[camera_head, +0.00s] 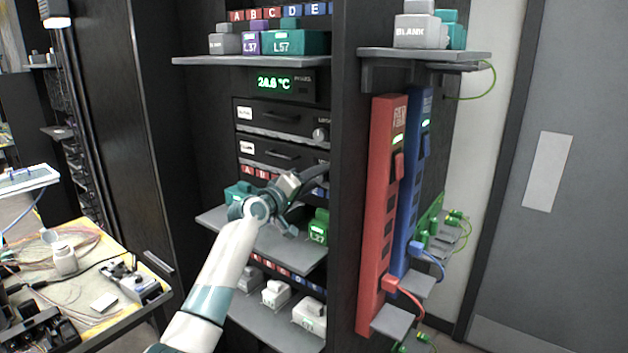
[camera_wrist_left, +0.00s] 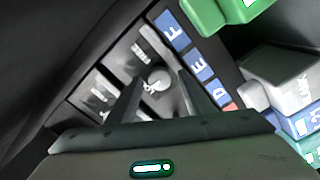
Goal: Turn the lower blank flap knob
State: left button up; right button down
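The lower blank flap (camera_head: 262,149) is a dark panel with a bar handle and a white label, below a similar upper flap (camera_head: 268,114) with a round silver knob (camera_head: 320,134). My left gripper (camera_head: 318,176) is at the right end of the lower flap and hides its knob in the head view. The fingers are apart, with a gap seen on each side of the knob; contact cannot be told. My right gripper is out of view.
A lettered strip (camera_wrist_left: 197,66) runs close beside the knob. A shelf (camera_head: 300,256) with green and teal boxes is under my left arm. Red (camera_head: 378,215) and blue (camera_head: 408,180) power strips stand to the right. A cluttered bench (camera_head: 75,265) is at left.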

pick_arm(q)
jog(key=shift+s, duration=0.1)
jog(key=b+v, duration=0.5)
jog(key=v, duration=1.2)
jog(key=shift+a, duration=0.1)
